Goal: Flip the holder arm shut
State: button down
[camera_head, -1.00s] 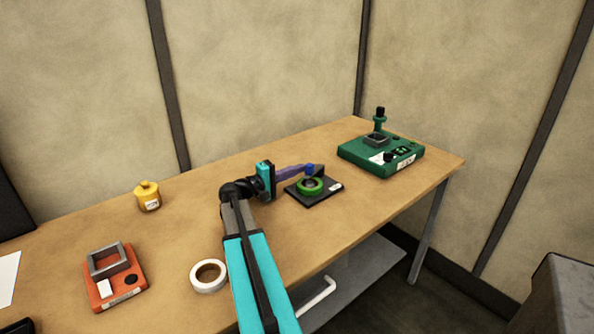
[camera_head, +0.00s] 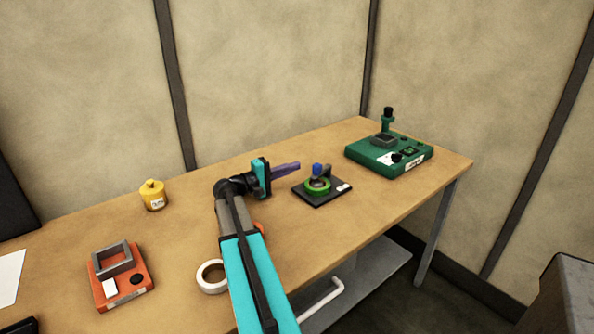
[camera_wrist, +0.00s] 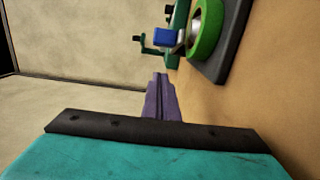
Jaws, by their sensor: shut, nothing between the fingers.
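A black base plate (camera_head: 304,196) with a green ring (camera_head: 318,186) on it lies on the table. A short grey holder arm (camera_head: 327,171) with a blue tip (camera_head: 316,169) sits at the ring. In the wrist view the blue tip (camera_wrist: 167,38) stands clear above the green ring (camera_wrist: 208,30); how far the arm is tilted I cannot tell. My gripper (camera_head: 297,164) has purple fingers, shut and empty, just left of the blue tip with a small gap. The shut fingers also show in the wrist view (camera_wrist: 160,78), pointing past the holder.
A green station (camera_head: 392,155) with an upright black-knobbed post stands at the back right. A yellow pot (camera_head: 153,195), an orange fixture (camera_head: 122,280) and a white tape roll (camera_head: 211,284) are to the left.

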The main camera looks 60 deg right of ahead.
jog(key=v, duration=0.6)
jog(key=b+v, duration=0.1)
jog(key=v, duration=0.2)
jog(key=shift+s+a+r, duration=0.1)
jog(key=shift+s+a, duration=0.05)
jog(key=shift+s, duration=0.25)
jog(key=shift+s, duration=0.15)
